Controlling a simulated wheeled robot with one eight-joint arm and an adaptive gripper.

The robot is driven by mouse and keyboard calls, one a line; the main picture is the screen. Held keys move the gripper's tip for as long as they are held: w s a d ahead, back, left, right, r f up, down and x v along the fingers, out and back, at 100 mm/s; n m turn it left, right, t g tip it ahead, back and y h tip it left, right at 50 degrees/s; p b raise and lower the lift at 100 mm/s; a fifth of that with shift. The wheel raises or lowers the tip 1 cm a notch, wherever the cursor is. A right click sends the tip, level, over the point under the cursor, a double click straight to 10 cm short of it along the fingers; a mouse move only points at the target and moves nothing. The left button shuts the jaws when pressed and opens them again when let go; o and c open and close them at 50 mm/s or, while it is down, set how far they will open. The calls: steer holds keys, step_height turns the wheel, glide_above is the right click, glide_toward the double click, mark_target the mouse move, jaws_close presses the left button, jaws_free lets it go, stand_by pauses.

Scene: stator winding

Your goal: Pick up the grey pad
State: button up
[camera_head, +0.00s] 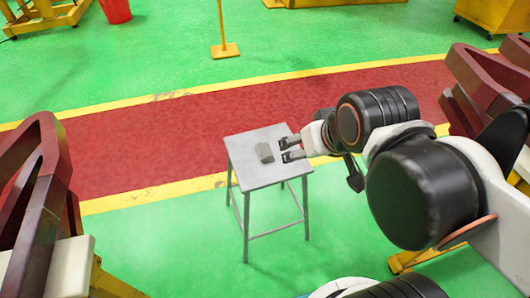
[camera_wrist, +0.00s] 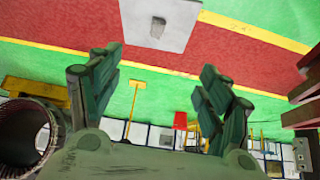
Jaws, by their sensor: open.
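My gripper (camera_head: 289,149) is to the right of the pad in the head view, over the right part of the stool top. Its two fingers are apart with nothing between them. In the wrist view my gripper (camera_wrist: 157,82) shows both fingers spread wide. The pad stands clear of both fingers.
Dark red frames (camera_head: 38,200) stand at the left, and another (camera_head: 490,80) is at the right behind my arm. A yellow post (camera_head: 224,50) and a red bin (camera_head: 116,10) stand at the back. The floor around the stool is clear.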

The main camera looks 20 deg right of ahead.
steer(key=w+r+g+p, duration=0.1)
steer(key=w+r+g, duration=0.1)
steer(key=w, duration=0.8)
steer(key=g, duration=0.5)
glide_above(265, 150)
steer(key=f, duration=3.3)
steer(key=shift+w+d+f, duration=0.2)
steer(key=shift+d+f, duration=0.05)
steer(key=shift+f, duration=0.1)
steer(key=shift+s+a+f+b, duration=0.1)
steer(key=shift+f+b, duration=1.4)
steer(key=shift+f, duration=1.2)
steer(key=shift+r, duration=0.1)
steer(key=c, duration=1.1)
steer(key=shift+c, duration=0.2)
